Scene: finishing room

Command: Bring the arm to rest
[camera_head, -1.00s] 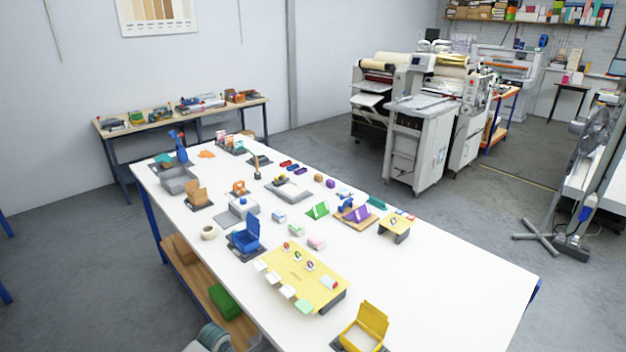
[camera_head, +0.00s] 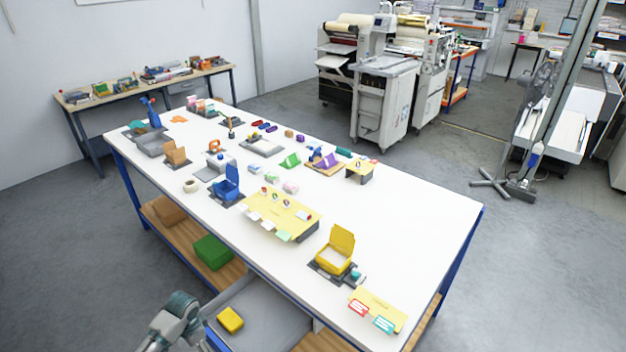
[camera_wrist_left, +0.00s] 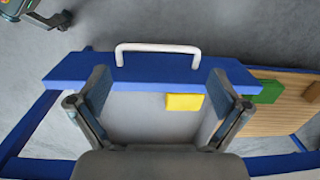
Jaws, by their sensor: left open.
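My left arm (camera_head: 178,322) comes in at the lower left of the head view. In the left wrist view my left gripper (camera_wrist_left: 158,92) is open, with nothing between its fingers. An open grey drawer (camera_wrist_left: 140,130) lies below it, with a blue front (camera_wrist_left: 85,72) and a white handle (camera_wrist_left: 157,47). The handle stands clear of the fingertips in the picture. A yellow block (camera_wrist_left: 183,102) lies in the drawer. In the head view the drawer (camera_head: 275,315) sticks out under the table, with the yellow block (camera_head: 230,319) in it.
The white table (camera_head: 400,220) carries several small items, including a yellow open box (camera_head: 335,252), a blue open box (camera_head: 228,184) and a yellow board (camera_head: 268,212). A green block (camera_head: 212,252) and a brown block (camera_head: 168,211) lie on the shelf below. The floor (camera_head: 60,290) at left is clear.

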